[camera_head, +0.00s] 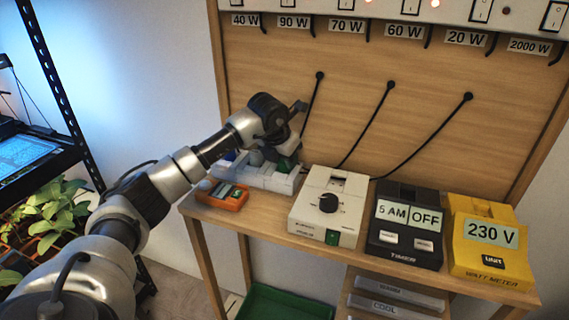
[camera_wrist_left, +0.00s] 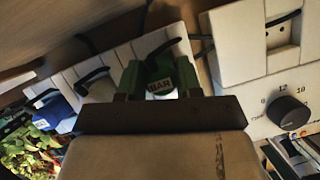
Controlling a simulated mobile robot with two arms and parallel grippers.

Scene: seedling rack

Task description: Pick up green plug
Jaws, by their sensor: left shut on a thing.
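The green plug (camera_wrist_left: 160,70), with a label that reads "BAR", is between the fingers of my left gripper (camera_wrist_left: 158,82) in the left wrist view. The gripper is shut on it. In the head view my left gripper (camera_head: 284,150) reaches down over the right part of the white power strip (camera_head: 262,182), and a bit of the green plug (camera_head: 288,164) shows under it. The plug is at the strip; whether it is still seated in a socket I cannot tell. My right gripper is in neither view.
A blue plug (camera_wrist_left: 52,110) is at the strip's other end. An orange meter (camera_head: 223,195), a white dial box (camera_head: 329,205), a black timer (camera_head: 405,225) and a yellow watt meter (camera_head: 491,240) line the bench. Black cables run from the wooden back panel (camera_head: 430,130).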

